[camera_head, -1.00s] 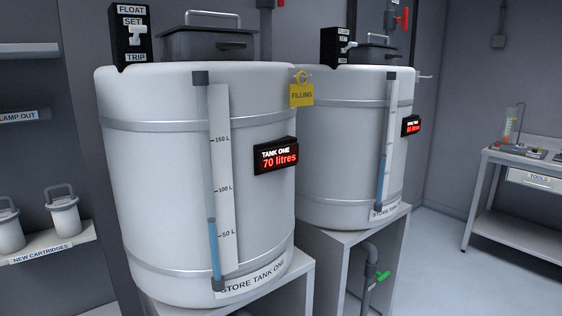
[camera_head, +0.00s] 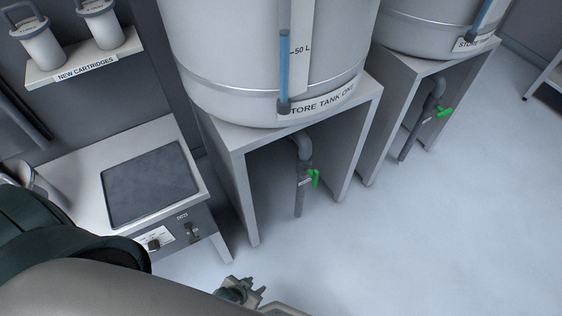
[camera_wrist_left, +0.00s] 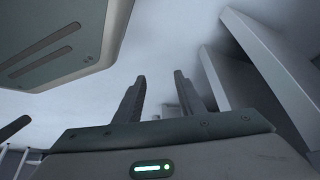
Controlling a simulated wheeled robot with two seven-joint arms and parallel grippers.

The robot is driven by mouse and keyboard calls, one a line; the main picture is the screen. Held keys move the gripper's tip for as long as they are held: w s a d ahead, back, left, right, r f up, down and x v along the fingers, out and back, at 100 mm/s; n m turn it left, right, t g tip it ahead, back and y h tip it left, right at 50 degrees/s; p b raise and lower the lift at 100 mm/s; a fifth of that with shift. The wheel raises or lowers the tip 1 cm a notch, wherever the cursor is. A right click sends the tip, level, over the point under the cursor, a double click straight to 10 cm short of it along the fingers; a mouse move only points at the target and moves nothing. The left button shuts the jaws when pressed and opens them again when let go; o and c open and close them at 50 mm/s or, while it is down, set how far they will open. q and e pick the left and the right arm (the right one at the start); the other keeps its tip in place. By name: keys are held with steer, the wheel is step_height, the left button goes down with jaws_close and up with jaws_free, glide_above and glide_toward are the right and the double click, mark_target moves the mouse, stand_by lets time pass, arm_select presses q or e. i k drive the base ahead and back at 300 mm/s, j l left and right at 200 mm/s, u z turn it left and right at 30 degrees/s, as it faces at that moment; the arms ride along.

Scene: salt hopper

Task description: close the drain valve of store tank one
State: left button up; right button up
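Store tank one (camera_head: 240,50) is a large pale tank on a grey stand (camera_head: 232,140) in the head view. Its grey drain pipe (camera_head: 300,195) comes down inside the stand's open front. The drain valve's green handle (camera_head: 314,178) sits on the right side of this pipe and looks upright, roughly along it. My left gripper (camera_head: 254,288) is low in the head view, below and left of the valve and apart from it. In the left wrist view its two fingers (camera_wrist_left: 160,88) stand apart with nothing between them. My right gripper is not in view.
Store tank two (camera_head: 425,25) stands to the right, with its own green valve handle (camera_head: 445,112) on a similar pipe. A bench (camera_head: 75,160) with a dark top panel is on the left, near my arm. A cartridge shelf (camera_head: 110,55) is above it. The floor in front is clear.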

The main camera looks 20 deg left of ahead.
mark_target(314, 174)
steer(key=i+j+u, duration=0.25)
steer(key=k+u, duration=0.1)
steer(key=u, duration=0.2)
steer(key=l+u, duration=0.9)
steer(key=l, duration=0.5)
steer(key=k+l+u, duration=0.15)
steer(key=l, duration=0.85)
steer(key=k+l+u, duration=0.15)
steer(key=l, duration=0.35)
steer(key=k+l, duration=0.1)
steer(key=l, duration=0.4)
